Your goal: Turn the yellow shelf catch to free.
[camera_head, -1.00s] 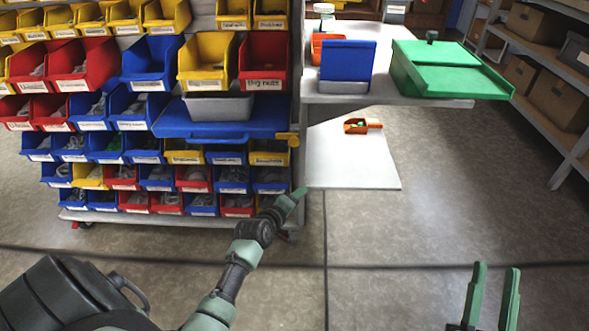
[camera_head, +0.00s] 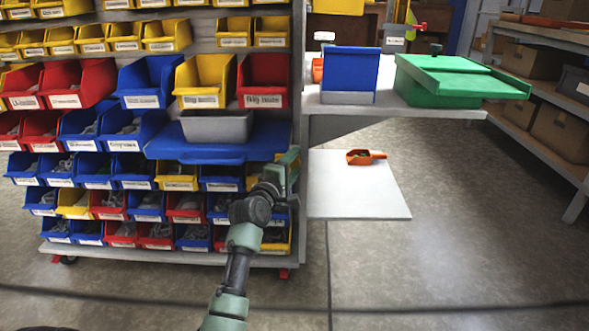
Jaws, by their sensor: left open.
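The blue shelf (camera_head: 190,150) sticks out from the bin rack and carries a grey bin (camera_head: 217,126). The yellow shelf catch, seen earlier at the shelf's right end, is now mostly or wholly hidden behind my left gripper. My left gripper (camera_head: 287,165) is raised at that right end, beside the rack's upright post. Its green fingers are seen from behind and overlap each other. They are open, but I cannot tell whether they touch the catch or stand around it. My right gripper is out of view.
Rows of coloured bins fill the rack on the left. Right of the post, a table holds a blue bin (camera_head: 350,70) and a green box (camera_head: 455,82). Below it, a white panel (camera_head: 350,195) bears an orange scoop (camera_head: 365,157).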

